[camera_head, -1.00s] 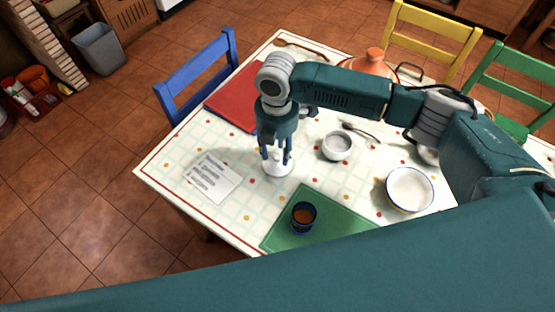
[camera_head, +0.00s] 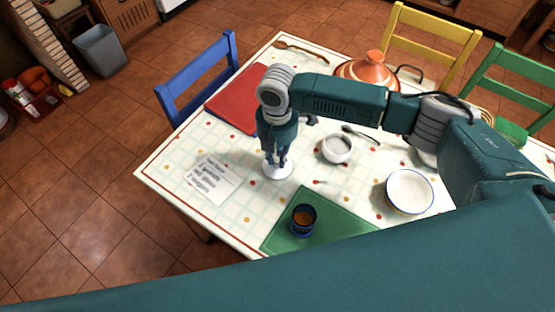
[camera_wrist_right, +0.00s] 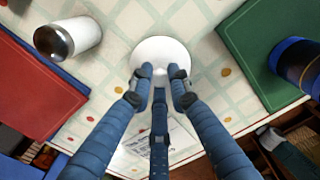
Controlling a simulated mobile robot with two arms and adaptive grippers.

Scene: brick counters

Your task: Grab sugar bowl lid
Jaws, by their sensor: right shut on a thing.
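The sugar bowl lid (camera_head: 283,173) is a small round white piece lying on the patterned tablecloth. It also shows as a white disc in the right wrist view (camera_wrist_right: 160,48). My right gripper (camera_head: 276,163) points straight down over it. In the right wrist view the fingers (camera_wrist_right: 159,80) are closed together at the middle of the lid, on its knob, which they mostly hide. The lid looks still at table level. A white bowl (camera_head: 337,153), probably the sugar bowl, stands uncovered to the right. My left gripper is not in view.
A blue cup (camera_head: 304,229) with brown liquid stands on a green mat (camera_head: 341,221) in front of the lid. A printed card (camera_head: 211,181) lies left, a red folder (camera_head: 232,101) behind. A blue-rimmed plate (camera_head: 410,191), a spoon (camera_head: 361,133) and an orange tagine (camera_head: 367,70) are farther right.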

